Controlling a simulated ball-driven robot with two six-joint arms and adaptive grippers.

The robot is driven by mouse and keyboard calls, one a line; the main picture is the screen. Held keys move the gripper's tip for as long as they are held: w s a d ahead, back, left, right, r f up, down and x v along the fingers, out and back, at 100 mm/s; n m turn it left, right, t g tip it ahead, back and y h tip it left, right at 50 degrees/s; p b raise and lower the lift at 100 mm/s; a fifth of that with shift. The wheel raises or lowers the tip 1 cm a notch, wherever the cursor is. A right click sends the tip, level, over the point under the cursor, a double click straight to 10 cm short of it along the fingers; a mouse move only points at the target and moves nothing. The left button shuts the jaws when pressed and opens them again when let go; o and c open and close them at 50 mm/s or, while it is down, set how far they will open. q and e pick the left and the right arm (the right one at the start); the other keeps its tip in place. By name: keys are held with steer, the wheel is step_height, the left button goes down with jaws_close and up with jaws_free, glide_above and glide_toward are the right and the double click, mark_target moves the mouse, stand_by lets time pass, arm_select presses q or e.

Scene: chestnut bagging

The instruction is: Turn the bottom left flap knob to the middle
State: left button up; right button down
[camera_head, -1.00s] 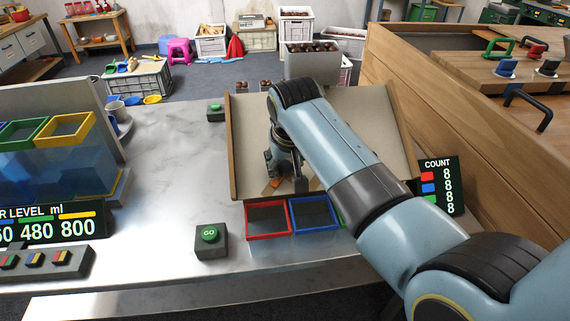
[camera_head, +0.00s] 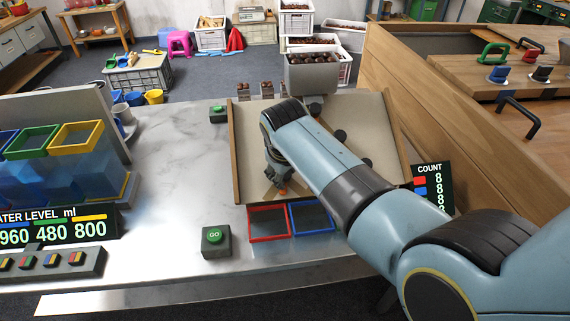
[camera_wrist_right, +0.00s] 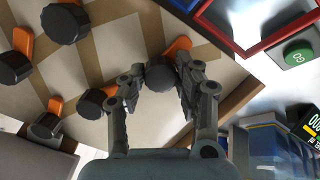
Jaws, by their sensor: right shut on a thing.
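The bottom left flap knob is a dark round knob (camera_wrist_right: 160,76) with an orange flap (camera_wrist_right: 178,47), seen in the right wrist view. My right gripper (camera_wrist_right: 156,84) is shut around this knob, one finger on each side. The orange flap points to the upper right there. In the head view the gripper (camera_head: 275,172) is low on the left part of the beige board (camera_head: 250,125), and the orange flap (camera_head: 283,189) shows just below it. The knob is hidden by my arm in that view. My left gripper is in neither view.
Other dark knobs with orange flaps (camera_wrist_right: 22,42) sit on the board in the wrist view. Red (camera_head: 268,236) and blue (camera_head: 322,231) framed bins stand at the board's lower edge. A green GO button (camera_head: 215,235) is left of them. The counter's left-middle is clear.

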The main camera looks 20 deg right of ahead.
steer(key=shift+n+p, duration=0.6)
steer(key=shift+n, duration=0.4)
steer(key=c, duration=0.9)
jaws_free()
steer(key=shift+c, duration=0.2)
